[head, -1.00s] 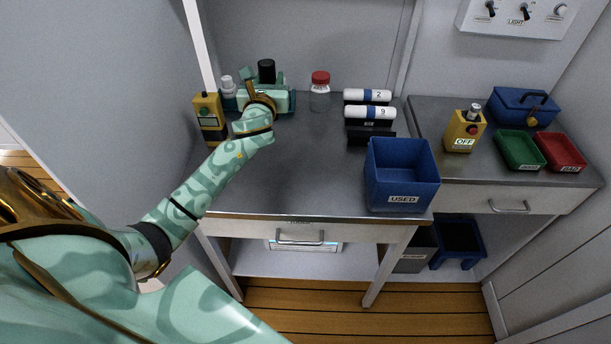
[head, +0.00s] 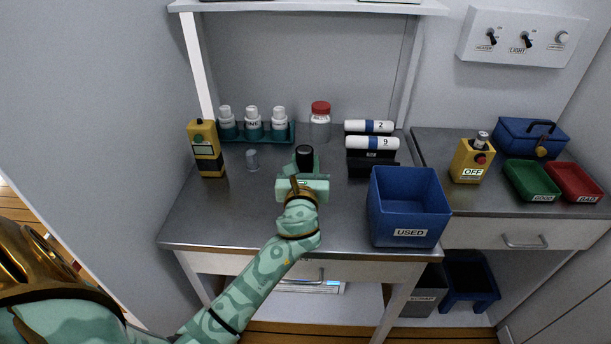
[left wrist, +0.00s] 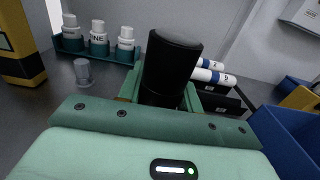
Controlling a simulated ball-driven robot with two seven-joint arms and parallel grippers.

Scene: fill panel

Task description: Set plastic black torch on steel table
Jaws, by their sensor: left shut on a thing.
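The black plastic torch (head: 304,155) is upright between the fingers of my left gripper (head: 304,169), over the middle of the steel table (head: 215,212). In the left wrist view the torch (left wrist: 172,68) stands large between the green fingers, its lower end hidden by the gripper. My left gripper is shut on it. I cannot tell whether the torch's base touches the table. My right gripper is not in view.
A small grey cup-like piece (head: 252,160) stands left of the torch. Behind are a teal rack (head: 290,133) with white bottles and a red-capped jar (head: 320,122). A yellow meter (head: 206,150) stands left; the blue USED bin (head: 408,207) stands right. The front left table is clear.

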